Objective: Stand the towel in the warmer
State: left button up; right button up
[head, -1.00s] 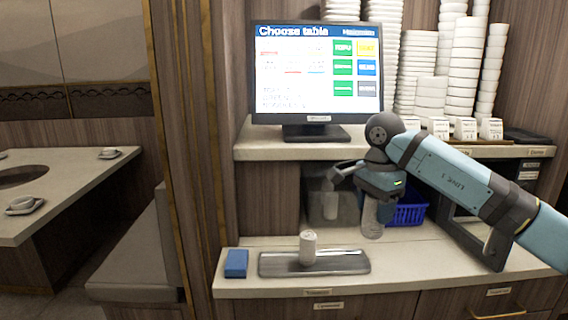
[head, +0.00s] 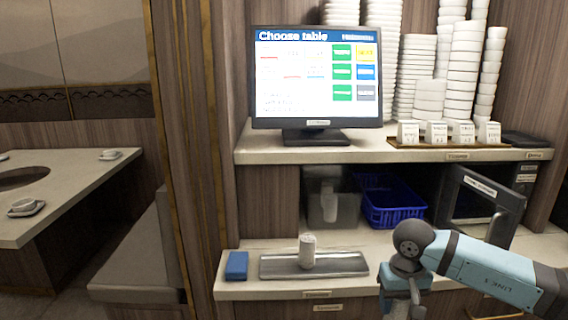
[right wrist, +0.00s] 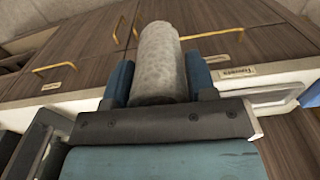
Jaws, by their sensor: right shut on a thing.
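My right gripper (head: 402,300) hangs low in front of the counter's front edge in the head view, and its fingers are partly cut off by the frame. In the right wrist view, its two blue fingers (right wrist: 159,80) are shut on a grey-white rolled towel (right wrist: 158,50), which sticks out past the fingertips. A dark box that looks like the warmer (head: 452,193) stands under the shelf at the right. Its door (head: 487,196) appears swung open, and its inside is mostly hidden. Another white roll (head: 307,251) stands upright on a metal tray (head: 345,266). My left gripper is not in view.
A blue basket (head: 393,208) and a grey see-through bin (head: 330,205) sit under the shelf. A blue block (head: 236,265) lies left of the tray. A monitor (head: 317,78) and white bowl stacks (head: 466,60) stand on the shelf. Drawers (right wrist: 70,60) show in the wrist view.

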pick_arm(q)
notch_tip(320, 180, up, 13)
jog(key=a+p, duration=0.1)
jog(key=p, duration=1.4)
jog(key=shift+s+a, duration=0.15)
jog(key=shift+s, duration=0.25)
pick_arm(e)
jog(key=s+r, duration=0.2)
jog(key=r, duration=0.7)
jog(key=s+r, duration=0.2)
jog(key=r, duration=0.7)
jog(key=shift+s+r, duration=0.25)
jog(key=shift+s, duration=0.1)
